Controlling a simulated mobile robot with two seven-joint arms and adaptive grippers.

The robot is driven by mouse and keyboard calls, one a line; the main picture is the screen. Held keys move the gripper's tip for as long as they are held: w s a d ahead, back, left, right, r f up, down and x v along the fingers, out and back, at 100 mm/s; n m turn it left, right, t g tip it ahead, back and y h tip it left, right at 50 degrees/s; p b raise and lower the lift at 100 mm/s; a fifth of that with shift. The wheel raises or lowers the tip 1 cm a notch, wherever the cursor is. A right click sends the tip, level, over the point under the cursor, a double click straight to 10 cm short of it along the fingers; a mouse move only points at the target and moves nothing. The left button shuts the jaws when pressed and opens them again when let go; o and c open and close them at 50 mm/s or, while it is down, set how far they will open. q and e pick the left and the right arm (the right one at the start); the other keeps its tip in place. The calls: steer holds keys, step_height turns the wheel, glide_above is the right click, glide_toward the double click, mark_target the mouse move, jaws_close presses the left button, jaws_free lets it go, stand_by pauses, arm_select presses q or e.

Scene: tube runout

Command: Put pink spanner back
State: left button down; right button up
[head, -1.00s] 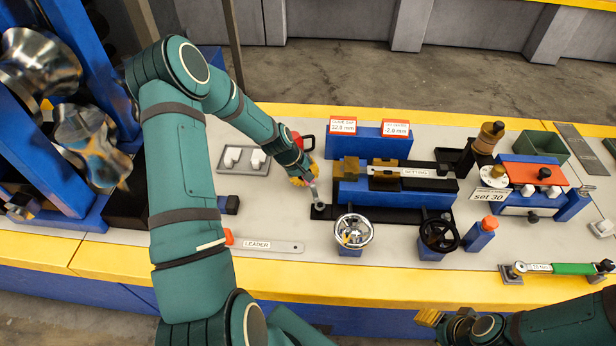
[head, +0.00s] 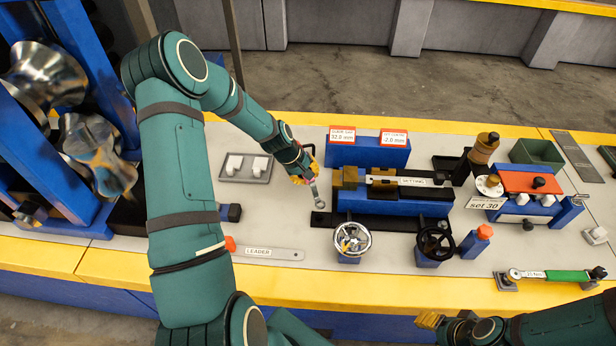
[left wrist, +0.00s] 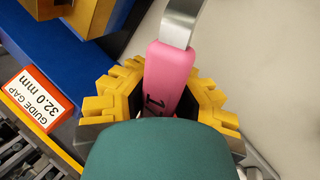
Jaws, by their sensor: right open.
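The pink spanner has a pink handle with dark marking and a bare metal shank, clear in the left wrist view (left wrist: 170,75). My left gripper (head: 306,174) is shut on the pink handle, with yellow fingers on both sides of it. In the head view the spanner's metal end (head: 318,196) points down towards the left end of a black bar (head: 322,219); I cannot tell whether they touch. The rest of the handle is hidden by the gripper. My right gripper (head: 430,319) is open and empty by the bench's front edge, at the lower right.
A grey tray (head: 233,179) with white pieces lies left of the gripper. The blue guide fixture (head: 395,203) and a silver handwheel (head: 352,238) stand to the right. A LEADER strip (head: 285,254) and a green-handled wrench (head: 565,276) lie near the front.

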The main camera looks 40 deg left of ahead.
arm_select(q)
steer(key=shift+r, duration=0.4)
